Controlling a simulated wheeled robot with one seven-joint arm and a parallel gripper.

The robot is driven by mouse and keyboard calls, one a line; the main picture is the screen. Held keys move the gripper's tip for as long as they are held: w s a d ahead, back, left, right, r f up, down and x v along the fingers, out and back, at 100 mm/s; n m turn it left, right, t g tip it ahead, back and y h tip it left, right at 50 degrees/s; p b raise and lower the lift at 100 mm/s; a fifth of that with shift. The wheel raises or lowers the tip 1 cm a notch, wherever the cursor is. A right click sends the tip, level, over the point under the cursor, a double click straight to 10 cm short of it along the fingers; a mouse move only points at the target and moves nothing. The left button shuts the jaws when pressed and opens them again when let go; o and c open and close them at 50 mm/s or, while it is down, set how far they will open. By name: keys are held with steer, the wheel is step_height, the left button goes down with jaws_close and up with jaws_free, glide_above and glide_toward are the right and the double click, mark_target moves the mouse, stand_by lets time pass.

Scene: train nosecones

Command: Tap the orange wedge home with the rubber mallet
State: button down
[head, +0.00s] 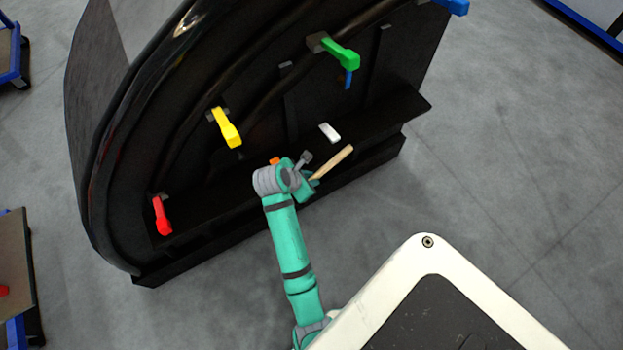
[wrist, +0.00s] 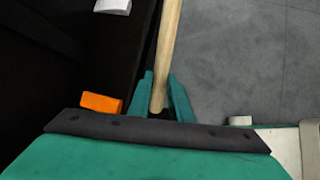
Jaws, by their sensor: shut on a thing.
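My gripper (wrist: 161,78) is shut on the pale wooden handle of the mallet (wrist: 168,40). In the head view the handle (head: 336,160) slants up and right from my gripper (head: 312,182). I cannot make out the mallet's head in either view. How deep the wedge sits cannot be told.
The black nosecone (head: 180,90) carries red (head: 161,215), yellow (head: 226,128), green (head: 342,54) and blue (head: 452,6) clamp-like handles. A white block (head: 329,132) is on its ledge (head: 395,112). Grey floor right of the nosecone is open.

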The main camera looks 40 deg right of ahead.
steer(key=shift+w, duration=0.1)
steer(key=shift+d, duration=0.1)
steer(key=shift+r, duration=0.1)
steer(key=w, duration=0.2)
steer(key=shift+w+d, duration=0.25)
steer(key=shift+w, duration=0.1)
stand_by(0.3)
steer(key=shift+s+a, duration=0.1)
steer(key=shift+s, duration=0.6)
steer(key=shift+a, duration=0.1)
